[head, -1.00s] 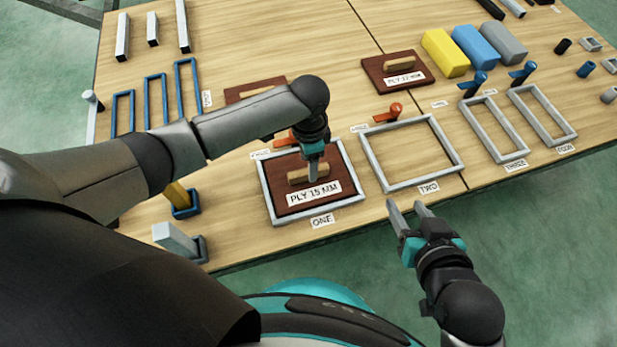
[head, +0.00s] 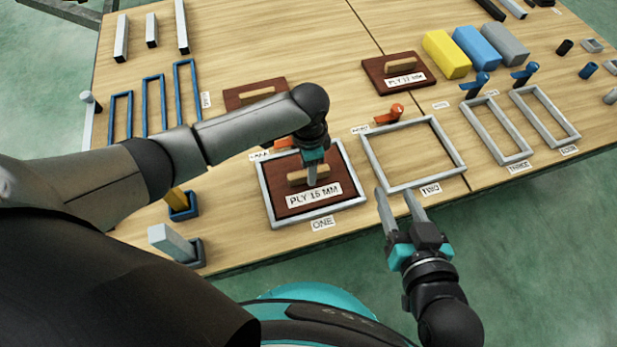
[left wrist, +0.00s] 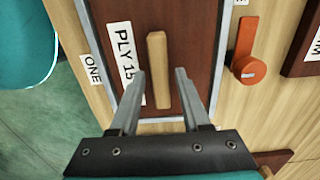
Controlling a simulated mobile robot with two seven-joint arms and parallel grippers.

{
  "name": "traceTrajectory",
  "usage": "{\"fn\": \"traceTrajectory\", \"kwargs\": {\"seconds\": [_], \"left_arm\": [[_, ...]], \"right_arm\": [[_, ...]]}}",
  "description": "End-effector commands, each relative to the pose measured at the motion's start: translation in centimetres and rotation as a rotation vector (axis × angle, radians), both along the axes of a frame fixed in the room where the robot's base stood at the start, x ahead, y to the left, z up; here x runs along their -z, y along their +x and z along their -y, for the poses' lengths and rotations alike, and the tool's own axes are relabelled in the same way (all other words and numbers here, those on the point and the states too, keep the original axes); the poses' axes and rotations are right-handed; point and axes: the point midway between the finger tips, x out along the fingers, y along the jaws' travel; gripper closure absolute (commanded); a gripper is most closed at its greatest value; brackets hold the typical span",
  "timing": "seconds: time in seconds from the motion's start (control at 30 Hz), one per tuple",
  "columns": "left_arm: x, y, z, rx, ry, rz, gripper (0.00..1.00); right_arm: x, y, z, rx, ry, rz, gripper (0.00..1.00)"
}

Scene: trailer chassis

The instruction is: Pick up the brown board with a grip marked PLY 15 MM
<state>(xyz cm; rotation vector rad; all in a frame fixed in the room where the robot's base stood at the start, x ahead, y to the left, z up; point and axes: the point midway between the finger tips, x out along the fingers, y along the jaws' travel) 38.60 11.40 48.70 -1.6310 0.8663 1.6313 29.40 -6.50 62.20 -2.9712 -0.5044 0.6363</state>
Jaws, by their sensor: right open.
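The brown board marked PLY 15 MM (head: 325,202) lies flat inside the grey frame labelled ONE (head: 355,206). A light wooden grip (head: 296,179) stands on its top; it also shows in the left wrist view (left wrist: 157,70). My left gripper (head: 312,182) is over the board at the grip. In the left wrist view its fingers (left wrist: 159,80) are apart, one on each side of the grip's near end; I cannot tell whether they touch it. My right gripper (head: 397,194) is open and empty by the front edge of the frame labelled TWO.
The empty frame TWO (head: 378,172) is to the right. An orange lever (head: 396,111) is behind it, and another (left wrist: 247,55) beside frame ONE. A PLY 12 MM board (head: 375,72) and yellow, blue and grey blocks (head: 446,54) lie farther back. Small frames THREE and FOUR are at right.

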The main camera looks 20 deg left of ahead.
Motion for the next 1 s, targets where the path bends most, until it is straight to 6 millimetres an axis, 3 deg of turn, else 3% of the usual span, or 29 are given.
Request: {"fn": "traceTrajectory", "kwargs": {"seconds": [0.03,0.4,1.0], "left_arm": [[0.0,0.0,0.01,0.0,0.0,0.0,0.6],[-0.01,0.0,0.0,0.0,0.0,0.0,1.0],[-0.01,0.0,0.0,0.0,0.0,0.0,1.0]], "right_arm": [[0.01,0.0,0.0,0.0,0.0,0.0,0.5],[0.01,0.0,0.0,-0.001,-0.001,-0.001,0.5],[0.0,0.02,0.02,-0.001,-0.001,-0.001,0.5]]}}
